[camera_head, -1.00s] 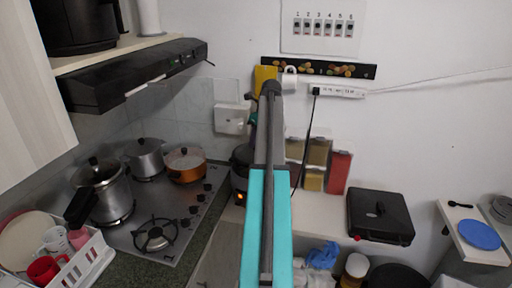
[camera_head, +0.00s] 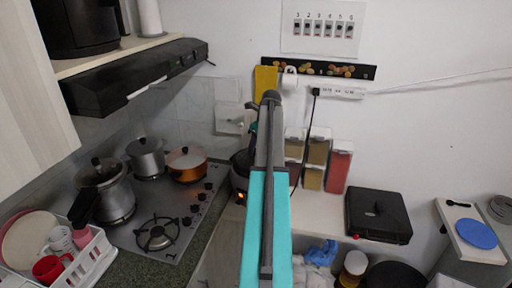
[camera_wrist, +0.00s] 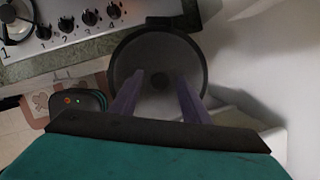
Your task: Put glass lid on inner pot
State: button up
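In the wrist view a round dark disc with a grey rim, apparently the glass lid (camera_wrist: 152,50), lies on top of the cooker with the inner pot. A small round knob (camera_wrist: 160,81) shows at its middle. My gripper (camera_wrist: 159,79) is open, one purple finger on each side of the knob and apart from it in the picture. The cooker's panel (camera_wrist: 80,101) shows an orange and a green light. In the head view the dark cooker (camera_head: 239,172) stands on the counter, partly hidden by my arm. The inner pot's inside cannot be made out clearly.
The stove (camera_head: 170,215) with several pots lies left of the cooker. Spice containers (camera_head: 338,166) stand to its right. A black appliance (camera_head: 378,215) sits farther right on the counter. The wall is close behind the cooker.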

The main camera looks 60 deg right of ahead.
jog(key=shift+r, duration=0.15)
jog(key=b+v, duration=0.5)
jog(key=v, duration=0.7)
dwell(0.5)
dwell(0.7)
